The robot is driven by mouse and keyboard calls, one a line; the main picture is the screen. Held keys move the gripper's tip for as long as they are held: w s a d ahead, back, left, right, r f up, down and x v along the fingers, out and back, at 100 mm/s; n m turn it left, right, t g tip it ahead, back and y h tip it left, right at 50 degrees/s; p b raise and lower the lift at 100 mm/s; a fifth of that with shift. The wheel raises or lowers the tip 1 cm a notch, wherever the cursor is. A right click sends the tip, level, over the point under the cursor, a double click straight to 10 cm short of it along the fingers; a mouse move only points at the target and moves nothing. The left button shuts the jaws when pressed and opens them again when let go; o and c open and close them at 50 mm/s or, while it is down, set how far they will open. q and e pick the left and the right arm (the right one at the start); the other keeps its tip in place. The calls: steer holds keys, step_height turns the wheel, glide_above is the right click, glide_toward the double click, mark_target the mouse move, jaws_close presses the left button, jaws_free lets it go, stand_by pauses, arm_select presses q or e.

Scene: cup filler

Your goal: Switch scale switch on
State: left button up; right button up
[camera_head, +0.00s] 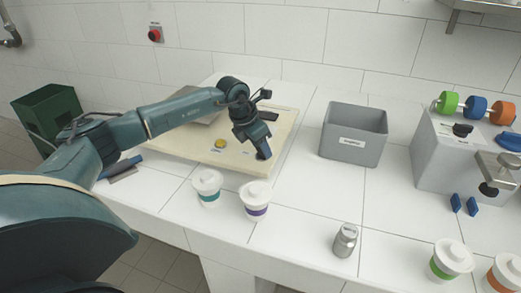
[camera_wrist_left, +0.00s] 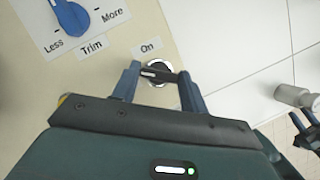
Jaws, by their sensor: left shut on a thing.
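The scale switch (camera_wrist_left: 157,73) is a small dark knob with a white mark on a round metal collar, set in a cream panel (camera_head: 190,150) beside the label "On" (camera_wrist_left: 150,46). My left gripper (camera_wrist_left: 157,80) has one finger on each side of the knob and is shut on it. The knob's mark lies toward the left finger, near the "On" side. In the head view my left gripper (camera_head: 262,153) reaches down to the panel's front right corner and mostly hides the switch.
A blue trim dial (camera_wrist_left: 70,17) and a yellow button (camera_head: 220,143) share the panel. Two lidded cups (camera_head: 208,187) (camera_head: 256,200) stand in front. A grey bin (camera_head: 352,135), a metal weight (camera_head: 345,240) and a grey dispenser (camera_head: 440,155) stand right. The counter between bin and weight is clear.

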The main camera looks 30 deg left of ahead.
arm_select(q)
steer(key=m+h+b, duration=0.1)
steer(key=m, duration=0.1)
steer(key=shift+w+m, duration=0.1)
steer(key=shift+m, duration=0.3)
steer(key=shift+a+m+g+h+b, duration=0.1)
steer(key=shift+m+g+h+b, duration=0.25)
steer(key=shift+m, duration=0.55)
steer(key=m+g, duration=0.1)
steer(key=m, duration=0.1)
steer(key=shift+w+m+h+b, duration=0.1)
steer(key=shift+m+h+b, duration=0.15)
steer(key=shift+m+b, duration=0.1)
steer(key=shift+m+g, duration=0.25)
steer(key=shift+m, duration=0.4)
steer(key=shift+m+g+b, duration=0.3)
steer(key=shift+m+b, duration=0.2)
steer(key=shift+m, duration=0.4)
arm_select(e)
steer(key=shift+w+a+f+y, duration=0.2)
steer(key=shift+a+f+y, duration=0.1)
steer(key=shift+a+f, duration=0.2)
arm_select(q)
steer(key=shift+a+m, duration=0.1)
steer(key=shift+m, duration=0.2)
steer(key=o, duration=1)
